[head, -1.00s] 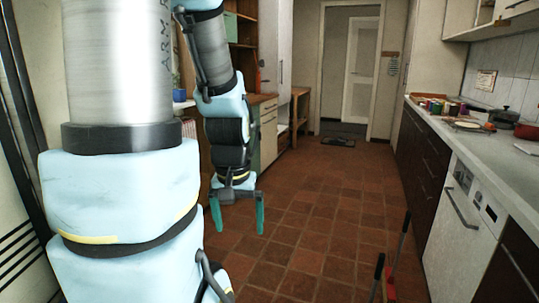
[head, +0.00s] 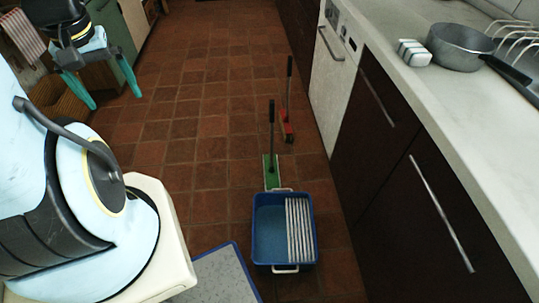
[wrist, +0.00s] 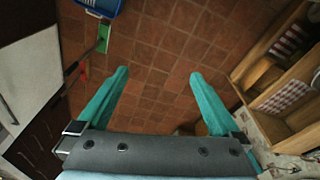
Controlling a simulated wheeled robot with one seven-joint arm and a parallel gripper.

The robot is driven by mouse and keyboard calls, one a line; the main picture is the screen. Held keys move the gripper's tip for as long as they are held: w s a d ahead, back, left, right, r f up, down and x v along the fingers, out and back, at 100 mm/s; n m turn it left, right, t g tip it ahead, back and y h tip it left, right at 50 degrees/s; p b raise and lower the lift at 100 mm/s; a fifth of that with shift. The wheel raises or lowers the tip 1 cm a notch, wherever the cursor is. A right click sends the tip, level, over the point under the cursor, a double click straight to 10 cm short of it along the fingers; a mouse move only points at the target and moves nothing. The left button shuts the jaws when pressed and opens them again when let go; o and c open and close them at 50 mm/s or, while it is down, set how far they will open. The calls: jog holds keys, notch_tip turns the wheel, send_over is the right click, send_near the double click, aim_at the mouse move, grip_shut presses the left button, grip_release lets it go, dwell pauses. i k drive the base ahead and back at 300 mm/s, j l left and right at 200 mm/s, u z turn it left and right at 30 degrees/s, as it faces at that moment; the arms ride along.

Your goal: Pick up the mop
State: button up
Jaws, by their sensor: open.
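Two upright tools with dark handles stand on the tiled floor in the head view. One has a flat green foot (head: 271,172) and stands just behind the blue bucket; its green foot also shows in the wrist view (wrist: 103,39). The other, farther back, has a red foot (head: 287,129). I cannot tell for sure which is the mop. My gripper (head: 115,98) is open and empty, at the upper left of the head view, left of both tools. Its two teal fingers are spread in the wrist view (wrist: 158,75), with bare floor between them.
The blue bucket (head: 270,229) with a striped grille stands in front of the green foot. A grey mat (head: 222,274) with blue edges lies beside it. Dark cabinets (head: 405,165) and a white appliance (head: 332,85) bound the right. Floor left of the tools is clear.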

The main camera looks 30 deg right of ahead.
aim_at(271, 163)
jog(key=i+j, duration=0.1)
jog(key=i, duration=0.95)
jog(key=i+j, duration=0.1)
jog(key=i, duration=1)
jog(key=i+z, duration=0.1)
jog(key=z, duration=0.3)
jog(key=i+z, duration=0.1)
jog(key=z, duration=0.75)
jog(key=i+j+z, duration=0.1)
jog(key=z, duration=0.35)
